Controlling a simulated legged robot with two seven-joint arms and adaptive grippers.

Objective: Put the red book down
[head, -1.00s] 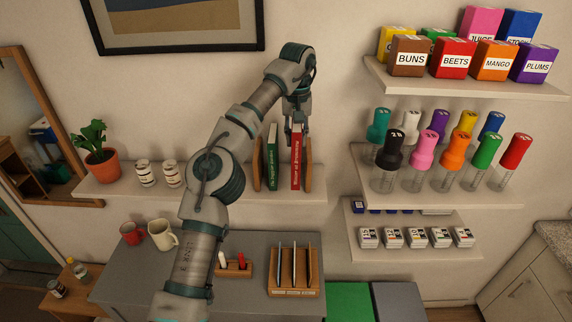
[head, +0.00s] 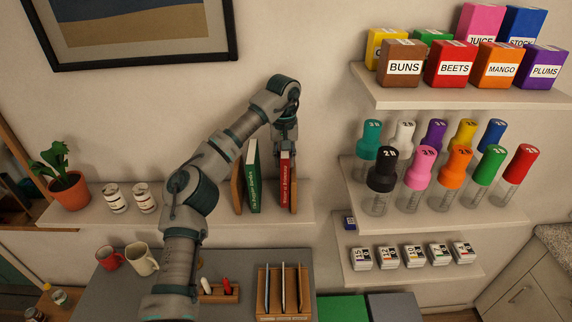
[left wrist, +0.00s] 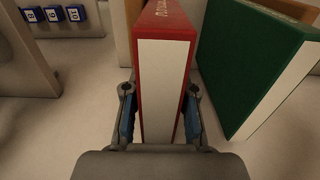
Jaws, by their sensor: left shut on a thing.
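The red book (head: 287,182) stands upright on the wall shelf (head: 312,215), close against the right wooden bookend (head: 294,184). In the left wrist view my left gripper (left wrist: 160,118) is shut on the red book (left wrist: 165,75), one blue-padded finger on each side. The green book (head: 252,178) stands slightly tilted to the left of the red one, with a gap between them. It also shows in the left wrist view (left wrist: 245,65). Whether the red book's base touches the shelf is hard to tell. My right gripper is not in view.
A left wooden bookend (head: 237,190) stands beside the green book. Two jars (head: 130,198) and a potted plant (head: 65,185) are further left on the shelf. Shelves with boxes and bottles (head: 440,185) are to the right. A desk with mugs (head: 141,260) lies below.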

